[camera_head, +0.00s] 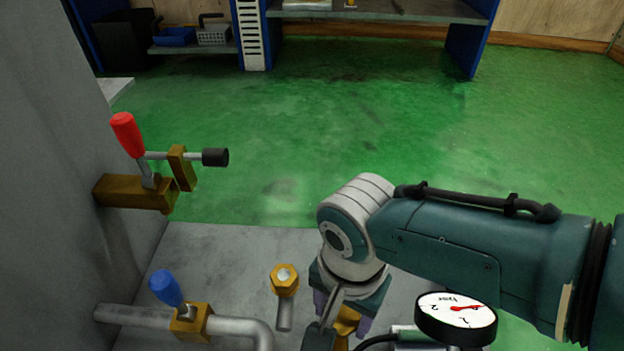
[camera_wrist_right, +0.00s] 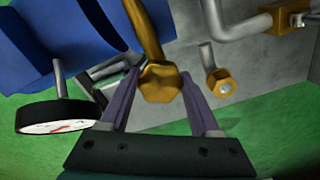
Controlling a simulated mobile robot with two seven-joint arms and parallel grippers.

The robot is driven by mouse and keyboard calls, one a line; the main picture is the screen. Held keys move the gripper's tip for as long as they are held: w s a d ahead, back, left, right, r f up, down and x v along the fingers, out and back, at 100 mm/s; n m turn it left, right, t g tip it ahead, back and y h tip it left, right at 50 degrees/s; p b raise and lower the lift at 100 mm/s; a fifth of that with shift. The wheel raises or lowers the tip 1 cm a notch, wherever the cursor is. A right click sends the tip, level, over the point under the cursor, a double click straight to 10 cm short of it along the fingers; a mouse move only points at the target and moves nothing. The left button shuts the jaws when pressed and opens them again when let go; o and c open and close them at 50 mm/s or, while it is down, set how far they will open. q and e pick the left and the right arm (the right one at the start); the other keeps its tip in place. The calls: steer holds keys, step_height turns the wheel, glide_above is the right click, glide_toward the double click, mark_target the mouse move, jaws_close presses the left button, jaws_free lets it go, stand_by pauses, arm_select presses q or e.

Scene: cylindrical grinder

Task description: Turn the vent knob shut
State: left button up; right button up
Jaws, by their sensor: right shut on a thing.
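A gold knob with a faceted end (camera_wrist_right: 160,82), which I take to be the vent knob, sits between the purple fingers of my right gripper (camera_wrist_right: 160,76) in the right wrist view. The gripper is shut on it. A gold stem (camera_wrist_right: 147,28) runs on beyond the knob. In the head view my right gripper (camera_head: 342,308) points down at the bottom centre, and a bit of gold (camera_head: 347,321) shows between its fingers. The rest of the knob is hidden there by my wrist and fingers. My left gripper is not in view.
A round white dial gauge (camera_head: 456,312) stands close to the right of the gripper. A gold hexagonal fitting (camera_head: 285,280) on a short pipe is to its left. A blue-handled valve (camera_head: 166,288) and a red-handled clamp (camera_head: 126,135) are farther left. Green floor (camera_head: 300,150) lies beyond.

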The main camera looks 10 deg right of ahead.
steer(key=m, duration=0.2)
steer(key=shift+a+m, duration=0.1)
steer(key=shift+m, duration=0.3)
steer(key=m+p, duration=0.1)
steer(key=m, duration=0.2)
steer(key=shift+m, duration=0.3)
steer(key=m, duration=0.3)
steer(key=shift+w+m, duration=0.1)
steer(key=shift+m, duration=1.4)
